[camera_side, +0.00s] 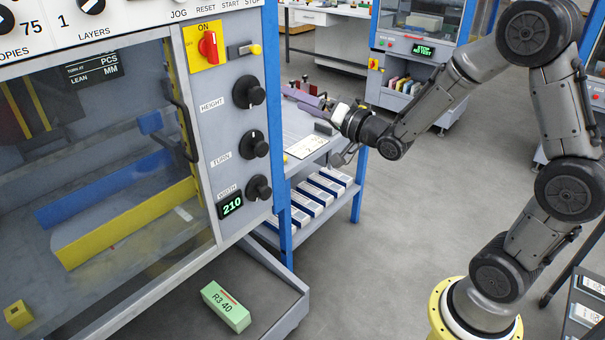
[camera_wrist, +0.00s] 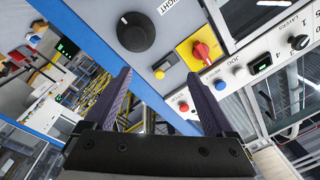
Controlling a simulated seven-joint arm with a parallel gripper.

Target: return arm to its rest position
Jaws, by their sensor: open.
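My gripper (camera_wrist: 163,88) is open in the wrist view, with its two dark purple fingers spread and nothing between them. In the side view my gripper (camera_side: 316,112) is at the end of my outstretched arm, just right of the machine's control panel (camera_side: 220,120). The fingers point towards the panel, and their exact tips are hard to make out there. In the wrist view the black height knob (camera_wrist: 136,32) and the red switch (camera_wrist: 203,51) on its yellow plate lie ahead of the fingers. I cannot tell any contact with them.
A blue-framed table (camera_side: 357,185) with papers on top and bundles on its shelf stands below my gripper. A green block marked R3 40 (camera_side: 226,306) lies in the machine's lower tray. Another machine (camera_side: 413,45) stands behind. The grey floor (camera_side: 400,250) between is clear.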

